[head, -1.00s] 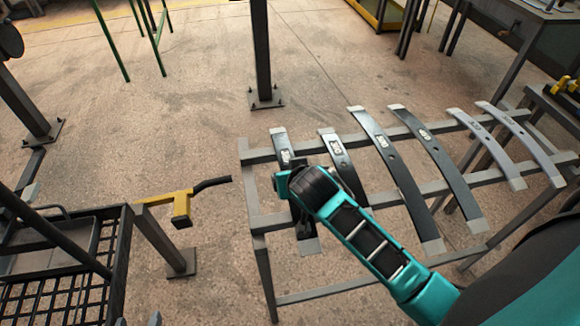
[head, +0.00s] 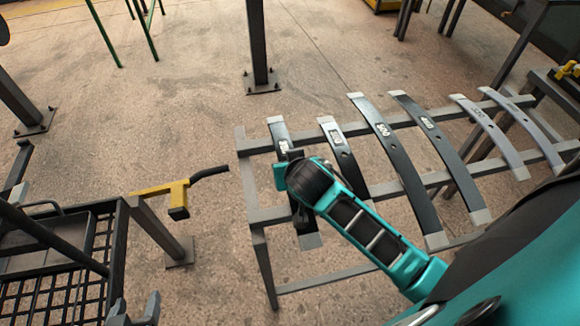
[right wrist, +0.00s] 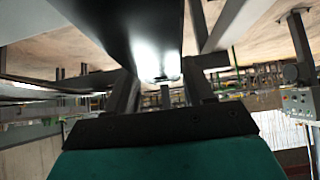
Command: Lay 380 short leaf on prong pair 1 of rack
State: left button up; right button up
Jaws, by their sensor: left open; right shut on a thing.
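A dark curved leaf (head: 279,131) with pale ends and a white label lies at the left end of the grey metal rack (head: 320,287), across its rails. My right gripper (head: 291,170) is shut on its middle; the arm hides much of it. In the right wrist view this dark leaf (right wrist: 130,25) runs between the fingers. I cannot tell whether it rests on the rails or is just above them. Its label is too small to read surely. My left gripper (head: 136,308) is open and empty at the bottom left, partly cut off by the picture edge.
Several other leaves lie across the rack to the right, including a dark one (head: 385,130) and a light grey one (head: 485,130). A yellow fixture with a dark bar (head: 172,194) stands left of the rack. A black mesh-topped frame (head: 118,262) is at the lower left.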

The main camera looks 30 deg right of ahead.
grip_shut()
jog(key=shift+w+r, duration=0.15)
dwell(0.4)
jog(key=shift+r, duration=0.15)
jog(key=shift+r, duration=0.55)
notch_tip(320, 180, up, 19)
jog(key=shift+f, duration=0.2)
